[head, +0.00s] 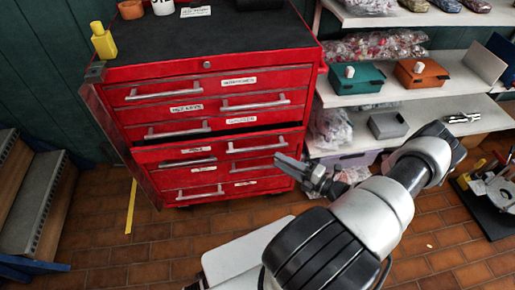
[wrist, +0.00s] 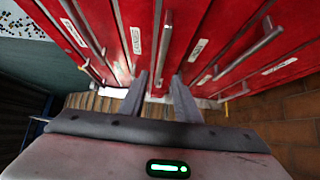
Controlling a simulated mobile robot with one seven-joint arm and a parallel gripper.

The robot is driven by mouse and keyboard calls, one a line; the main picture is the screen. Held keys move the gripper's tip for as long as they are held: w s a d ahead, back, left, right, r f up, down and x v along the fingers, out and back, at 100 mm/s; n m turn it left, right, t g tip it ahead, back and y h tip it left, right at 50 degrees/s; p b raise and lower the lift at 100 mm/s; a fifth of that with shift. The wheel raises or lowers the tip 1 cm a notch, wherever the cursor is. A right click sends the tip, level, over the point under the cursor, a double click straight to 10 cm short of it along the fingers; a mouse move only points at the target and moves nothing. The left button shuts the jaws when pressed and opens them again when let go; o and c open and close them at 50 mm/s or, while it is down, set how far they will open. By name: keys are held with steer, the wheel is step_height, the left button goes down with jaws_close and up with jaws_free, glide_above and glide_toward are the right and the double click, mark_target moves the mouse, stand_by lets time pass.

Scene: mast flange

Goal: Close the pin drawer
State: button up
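The red tool cabinet (head: 222,68) has several drawers with bar handles and small white labels. One drawer (head: 226,152) in the lower half stands slightly out, with a dark gap above its front. Its label is too small to read surely, so I cannot confirm that it is the pin drawer. My gripper (head: 298,168) is in front of the cabinet's lower right side, near that drawer. In the wrist view my gripper (wrist: 160,88) has its two fingers apart with nothing between them, facing the red drawer fronts.
White shelves (head: 375,92) with bagged parts, a green box (head: 356,78) and an orange box (head: 420,73) stand right of the cabinet. Grey steps (head: 38,195) are at the left. Brick-tiled floor (head: 165,235) is open in front of the cabinet.

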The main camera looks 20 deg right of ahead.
mark_target(257, 147)
steer(key=x, duration=1.1)
steer(key=shift+d, duration=0.1)
jaws_close()
